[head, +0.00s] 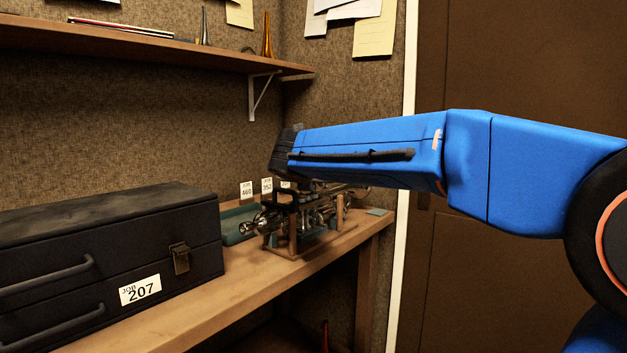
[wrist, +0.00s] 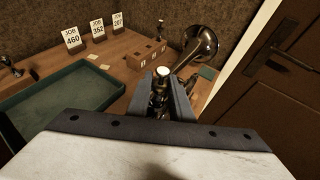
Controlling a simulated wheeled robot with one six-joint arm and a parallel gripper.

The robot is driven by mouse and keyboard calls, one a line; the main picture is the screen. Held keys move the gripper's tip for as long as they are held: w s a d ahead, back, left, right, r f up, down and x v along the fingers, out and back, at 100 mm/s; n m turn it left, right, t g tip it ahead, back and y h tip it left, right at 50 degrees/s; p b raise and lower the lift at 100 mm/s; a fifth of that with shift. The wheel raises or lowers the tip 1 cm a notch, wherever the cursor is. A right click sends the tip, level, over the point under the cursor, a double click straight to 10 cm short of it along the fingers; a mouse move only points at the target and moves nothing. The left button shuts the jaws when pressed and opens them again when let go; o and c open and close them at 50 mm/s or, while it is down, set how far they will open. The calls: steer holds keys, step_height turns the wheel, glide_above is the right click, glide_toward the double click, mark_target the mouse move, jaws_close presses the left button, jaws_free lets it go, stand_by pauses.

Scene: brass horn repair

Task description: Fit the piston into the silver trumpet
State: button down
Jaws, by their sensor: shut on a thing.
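The silver trumpet (head: 322,214) rests on a wooden stand (head: 312,246) at the far end of the bench. In the wrist view its bell (wrist: 200,44) flares up behind and right of my fingers. My gripper (head: 284,198) is over the left part of the trumpet. In the wrist view my gripper (wrist: 163,98) is shut on the piston (wrist: 163,72), which shows a pale round top between the fingers. The piston's lower end and the valve casing under it are hidden, so I cannot tell whether they touch.
A black case (head: 110,262) labelled job 207 fills the bench's near left. A green tray (wrist: 62,100) lies left of my gripper. A wooden block (wrist: 147,57) and job cards (wrist: 98,28) stand behind. A shelf (head: 150,45) hangs above; a door (head: 520,200) is right.

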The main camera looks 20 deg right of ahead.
steer(key=shift+f, duration=0.2)
steer(key=shift+r, duration=0.15)
steer(key=shift+r, duration=3.1)
steer(key=shift+f, duration=3.25)
stand_by(0.4)
steer(key=c, duration=1.5)
jaws_free()
